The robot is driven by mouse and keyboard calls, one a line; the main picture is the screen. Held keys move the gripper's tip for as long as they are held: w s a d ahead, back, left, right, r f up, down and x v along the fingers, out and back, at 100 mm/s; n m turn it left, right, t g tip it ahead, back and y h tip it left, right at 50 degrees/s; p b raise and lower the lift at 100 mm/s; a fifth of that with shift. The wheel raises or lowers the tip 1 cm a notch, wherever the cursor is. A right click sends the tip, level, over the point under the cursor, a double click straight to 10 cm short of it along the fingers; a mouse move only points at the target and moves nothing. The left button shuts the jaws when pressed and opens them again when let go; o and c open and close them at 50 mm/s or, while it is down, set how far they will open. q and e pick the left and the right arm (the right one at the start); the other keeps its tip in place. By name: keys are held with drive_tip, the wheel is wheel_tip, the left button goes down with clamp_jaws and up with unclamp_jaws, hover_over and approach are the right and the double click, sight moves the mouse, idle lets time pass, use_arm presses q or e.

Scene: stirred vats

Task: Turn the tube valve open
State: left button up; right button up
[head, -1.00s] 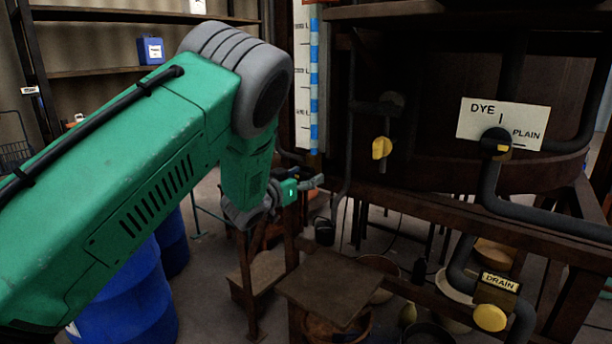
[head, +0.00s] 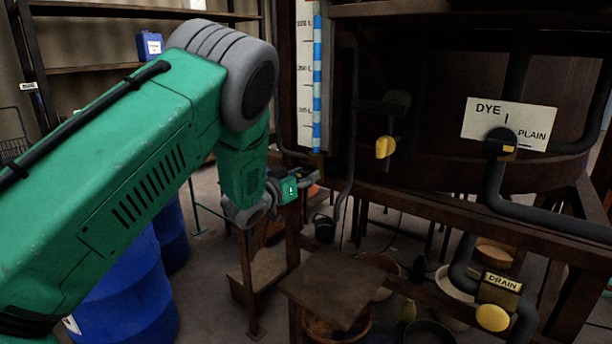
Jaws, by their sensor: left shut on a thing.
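The striped blue and white sight tube (head: 317,85) stands upright beside a white scale at the vat's left side. My left gripper (head: 311,180) is just below the tube's foot, its fingers shut on a small part there. I take this part to be the tube valve, but the fingers and the dark surroundings hide nearly all of it, so its angle cannot be told. My right gripper is out of view.
A yellow-handled tap (head: 385,147) is on the vat's front. The DYE/PLAIN plate (head: 509,124) has a black knob. A DRAIN valve (head: 492,317) sits low at right. A blue drum (head: 125,295) stands below my left arm. A wooden stool (head: 338,284) stands lower centre.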

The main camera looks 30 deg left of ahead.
use_arm(q)
drive_tip(key=shift+a+r+n+p, duration=0.25)
drive_tip(key=shift+n+p, duration=0.05)
drive_tip(key=shift+n, duration=0.6)
drive_tip(key=n, duration=0.2)
drive_tip(key=shift+d+n+p, duration=0.1)
drive_tip(key=shift+n+p, duration=0.2)
drive_tip(key=shift+n, duration=0.9)
drive_tip(key=n, duration=0.2)
drive_tip(key=shift+n, duration=0.4)
drive_tip(key=n+b, duration=0.1)
drive_tip(key=n, duration=0.2)
drive_tip(key=shift+f+n, duration=0.1)
drive_tip(key=shift+n, duration=0.2)
drive_tip(key=shift+n+b, duration=1.25)
drive_tip(key=shift+n, duration=0.95)
drive_tip(key=shift+f, duration=0.1)
